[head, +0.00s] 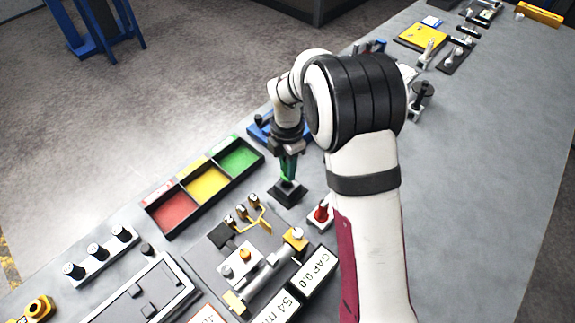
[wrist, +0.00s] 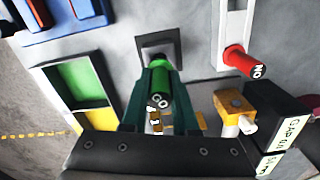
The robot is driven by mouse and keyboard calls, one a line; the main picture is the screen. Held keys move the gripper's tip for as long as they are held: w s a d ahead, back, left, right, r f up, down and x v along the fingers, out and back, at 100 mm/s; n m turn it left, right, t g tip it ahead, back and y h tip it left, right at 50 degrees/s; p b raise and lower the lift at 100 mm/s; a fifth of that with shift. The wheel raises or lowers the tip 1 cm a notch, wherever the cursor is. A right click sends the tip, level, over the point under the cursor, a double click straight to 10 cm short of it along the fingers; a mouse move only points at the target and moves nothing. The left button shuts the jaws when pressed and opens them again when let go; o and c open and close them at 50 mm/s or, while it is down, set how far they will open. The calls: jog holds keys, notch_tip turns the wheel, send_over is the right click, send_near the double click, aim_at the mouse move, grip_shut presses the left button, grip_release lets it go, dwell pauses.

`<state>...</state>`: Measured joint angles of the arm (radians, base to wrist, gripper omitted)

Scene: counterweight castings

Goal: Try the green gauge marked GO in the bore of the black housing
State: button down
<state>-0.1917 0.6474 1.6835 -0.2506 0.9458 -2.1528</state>
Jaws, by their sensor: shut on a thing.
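My gripper (head: 288,172) is shut on the green gauge (wrist: 160,82), whose end marked GO faces the wrist camera. The gripper's dark green fingers lie on both sides of the gauge. The black housing (head: 289,195) stands on the table right under the gripper, and the gauge's far end meets its top. In the wrist view the housing (wrist: 150,42) shows behind the gauge, which covers its bore. I cannot tell whether the gauge is inside the bore or how deep.
A red gauge (head: 321,211) sits in a white holder right of the housing; it also shows in the wrist view (wrist: 240,62). A tray (head: 211,200) with red, yellow and green compartments lies to the left. A fixture with a gap display (head: 318,269) stands in front.

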jog(key=shift+f, duration=2.15)
dwell(2.1)
jog(key=shift+r, duration=0.1)
jog(key=shift+r, duration=1.8)
jog(key=shift+r, duration=0.1)
jog(key=shift+r, duration=2.4)
